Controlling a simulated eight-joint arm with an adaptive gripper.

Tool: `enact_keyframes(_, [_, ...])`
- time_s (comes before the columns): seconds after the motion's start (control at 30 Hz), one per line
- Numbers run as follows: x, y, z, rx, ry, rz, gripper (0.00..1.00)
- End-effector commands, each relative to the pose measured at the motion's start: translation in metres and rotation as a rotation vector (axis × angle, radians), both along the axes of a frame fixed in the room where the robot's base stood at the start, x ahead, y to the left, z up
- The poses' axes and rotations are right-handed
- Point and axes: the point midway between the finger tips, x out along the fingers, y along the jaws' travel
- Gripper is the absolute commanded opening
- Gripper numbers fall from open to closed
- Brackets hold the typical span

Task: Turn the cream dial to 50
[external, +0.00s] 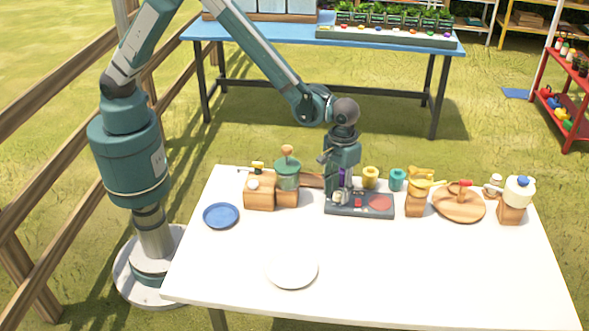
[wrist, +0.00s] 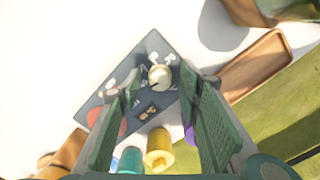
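The cream dial (wrist: 160,77) sits on a dark grey panel (wrist: 134,62) in the wrist view, with small pale markings around it. In the external view the panel (external: 345,211) lies at the back middle of the white table, and the dial (external: 339,197) is at its left part, partly hidden under my gripper. My gripper (external: 340,185) points down above the panel's left side. In the wrist view its two fingers (wrist: 163,82) are spread apart, one on each side of the dial, with clear gaps. My gripper is open and holds nothing.
A wooden block with a green jar (external: 288,175) is left. The table front is mostly free around a white plate (external: 292,269).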

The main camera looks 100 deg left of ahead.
Motion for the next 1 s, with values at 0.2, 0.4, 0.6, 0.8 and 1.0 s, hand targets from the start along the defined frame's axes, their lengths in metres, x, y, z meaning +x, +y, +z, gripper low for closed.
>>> enact_keyframes(0.2, [0.0, 0.0, 0.0002, 0.0, 0.0, 0.0, 0.17])
enact_keyframes(0.4, [-0.0001, 0.0001, 0.0003, 0.0, 0.0, -0.001, 0.07])
enact_keyframes(0.6, [-0.0001, 0.0001, 0.0001, 0.0, 0.0, -0.018, 0.07])
enact_keyframes(0.8, [-0.0001, 0.0002, -0.0001, 0.0, 0.0, -0.084, 0.07])
enact_keyframes(1.0, [-0.0001, 0.0003, -0.0004, 0.0, 0.0, -0.208, 0.07])
